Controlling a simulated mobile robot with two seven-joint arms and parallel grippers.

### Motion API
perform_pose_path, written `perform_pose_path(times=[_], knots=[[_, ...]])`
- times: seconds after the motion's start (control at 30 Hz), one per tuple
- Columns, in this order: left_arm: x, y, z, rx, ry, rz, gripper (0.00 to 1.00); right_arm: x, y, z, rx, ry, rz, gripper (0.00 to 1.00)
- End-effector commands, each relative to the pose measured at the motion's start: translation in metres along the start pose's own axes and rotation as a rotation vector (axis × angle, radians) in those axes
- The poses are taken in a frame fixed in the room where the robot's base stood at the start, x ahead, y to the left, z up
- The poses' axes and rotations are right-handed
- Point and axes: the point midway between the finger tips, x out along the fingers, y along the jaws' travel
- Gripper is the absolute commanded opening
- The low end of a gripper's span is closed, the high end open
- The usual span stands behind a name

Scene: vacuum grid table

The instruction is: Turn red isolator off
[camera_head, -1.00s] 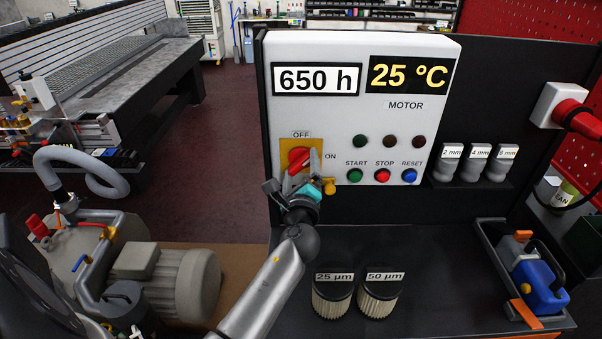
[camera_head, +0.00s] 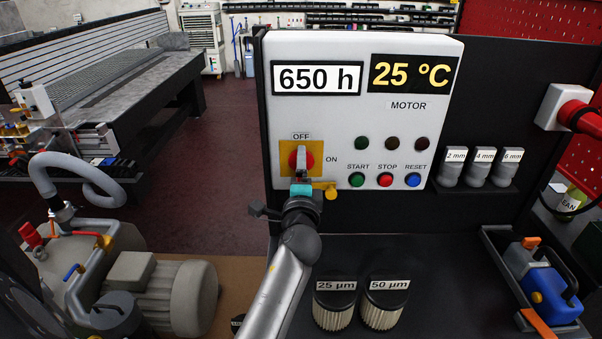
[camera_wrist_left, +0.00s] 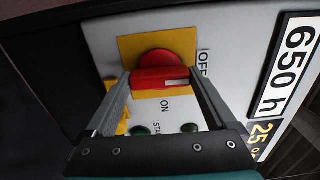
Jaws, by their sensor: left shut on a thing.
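The red isolator (camera_head: 309,160) is a round red knob on a yellow plate at the lower left of the white control panel (camera_head: 350,105). It also shows in the wrist view (camera_wrist_left: 160,63), where the white mark on its handle points toward the OFF label. In the head view the handle stands upright, below OFF. My left gripper (camera_head: 301,173) reaches up from below and is shut on the handle, with one finger on each side in the wrist view (camera_wrist_left: 160,84). The fingers hide part of the handle in the head view. My right gripper is not in view.
A yellow padlock-like piece (camera_head: 327,188) hangs just right of the gripper. START, STOP and RESET buttons (camera_head: 385,180) sit right of the isolator. Two labelled filters (camera_head: 335,308) stand on the black table below. A motor pump (camera_head: 165,295) stands at left.

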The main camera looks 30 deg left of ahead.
Motion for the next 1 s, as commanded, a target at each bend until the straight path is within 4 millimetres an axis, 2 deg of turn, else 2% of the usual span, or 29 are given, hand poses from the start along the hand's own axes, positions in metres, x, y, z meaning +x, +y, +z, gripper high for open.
perform_pose_path(times=[0.6,0.63,0.7,1.0], knots=[[-0.0004,0.0012,-0.0005,-0.043,0.001,0.003,0.34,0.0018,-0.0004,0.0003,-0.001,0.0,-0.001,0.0],[-0.0004,0.0012,-0.0005,-0.043,0.001,0.003,0.93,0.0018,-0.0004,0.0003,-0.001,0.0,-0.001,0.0],[-0.0003,0.0011,-0.0004,-0.042,0.001,0.003,1.0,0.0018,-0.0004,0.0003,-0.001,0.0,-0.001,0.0],[0.0003,0.0004,0.0002,-0.038,0.0,0.001,1.0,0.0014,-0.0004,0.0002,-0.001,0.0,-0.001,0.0]])
